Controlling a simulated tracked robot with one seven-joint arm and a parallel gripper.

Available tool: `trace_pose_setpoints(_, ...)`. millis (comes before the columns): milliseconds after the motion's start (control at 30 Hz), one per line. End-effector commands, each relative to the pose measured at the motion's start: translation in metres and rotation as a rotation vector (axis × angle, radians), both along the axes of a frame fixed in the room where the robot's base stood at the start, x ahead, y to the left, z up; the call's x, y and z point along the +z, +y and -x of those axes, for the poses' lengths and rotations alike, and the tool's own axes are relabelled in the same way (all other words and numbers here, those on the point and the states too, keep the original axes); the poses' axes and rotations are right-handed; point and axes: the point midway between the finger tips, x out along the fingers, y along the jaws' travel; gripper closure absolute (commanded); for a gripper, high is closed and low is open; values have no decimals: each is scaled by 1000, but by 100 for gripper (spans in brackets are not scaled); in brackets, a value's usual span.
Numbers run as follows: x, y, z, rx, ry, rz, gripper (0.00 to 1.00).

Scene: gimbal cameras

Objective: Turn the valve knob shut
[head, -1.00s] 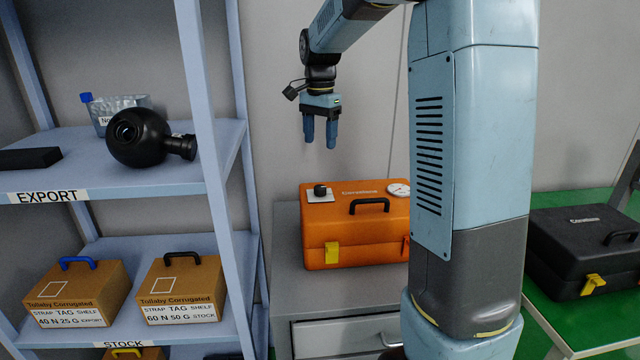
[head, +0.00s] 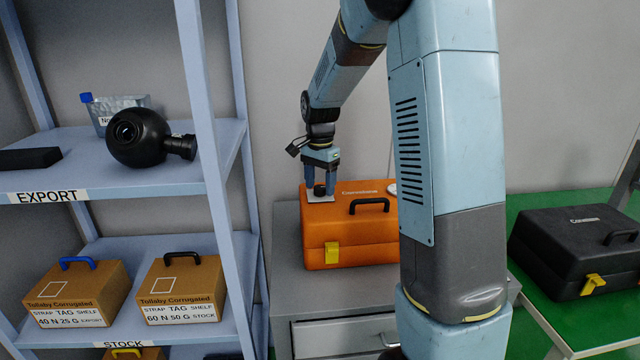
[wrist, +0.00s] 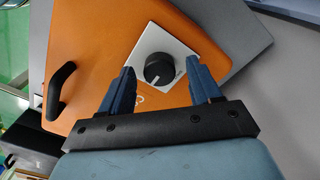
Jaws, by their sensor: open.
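The valve knob (head: 319,189) is a small black round knob on a white plate on top of an orange case (head: 345,240). In the wrist view the knob (wrist: 158,68) shows a white pointer mark on its lower side, toward my gripper. My gripper (head: 321,187) points down over the knob, with its two blue fingers open on either side of it. In the wrist view the fingers of my gripper (wrist: 160,78) are apart, with gaps to the knob. I cannot tell the exact fingertip height relative to the knob.
The case has a black handle (head: 369,206) and a gauge (head: 392,190) partly hidden by my arm. It stands on a grey drawer cabinet (head: 290,270). A blue shelf post (head: 212,180) is close on the left. A black case (head: 575,250) sits on a green surface at right.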

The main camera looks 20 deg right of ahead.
Motion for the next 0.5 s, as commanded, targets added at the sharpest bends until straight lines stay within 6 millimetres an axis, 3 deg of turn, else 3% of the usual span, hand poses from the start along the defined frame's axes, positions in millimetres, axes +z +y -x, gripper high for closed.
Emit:
trace_pose_setpoints(300,-2,0,0,0,0,0,37)
trace_pose_setpoints(500,-2,0,0,0,0,0,55)
